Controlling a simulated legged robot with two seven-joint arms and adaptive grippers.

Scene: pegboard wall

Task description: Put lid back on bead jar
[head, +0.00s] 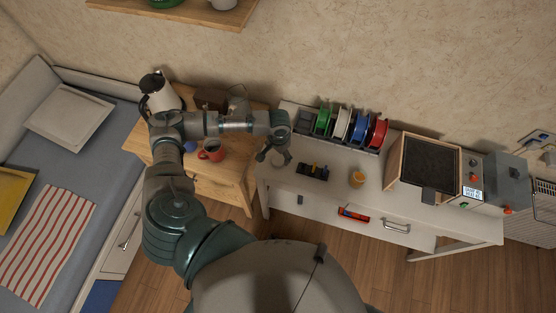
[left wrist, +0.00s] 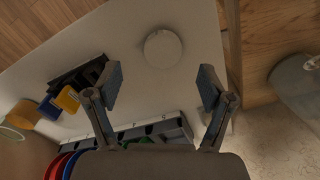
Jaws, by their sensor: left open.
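The amber bead jar (head: 357,179) stands upright on the white workbench, right of a small black rack. In the left wrist view the jar (left wrist: 22,114) is at the left edge, partly cut off. A flat white disc, which looks like the lid (left wrist: 162,48), lies on the bench, apart from the jar. My left gripper (head: 273,156) is open and empty above the bench's left end. In the left wrist view the lid shows beyond and between my left fingertips (left wrist: 158,88), not gripped. My right gripper is not in view.
The black rack (head: 312,171) with small coloured items stands between lid and jar. Several cable spools (head: 341,124) line the back of the white bench (head: 286,189). A wood-framed dark panel (head: 429,166) stands right.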

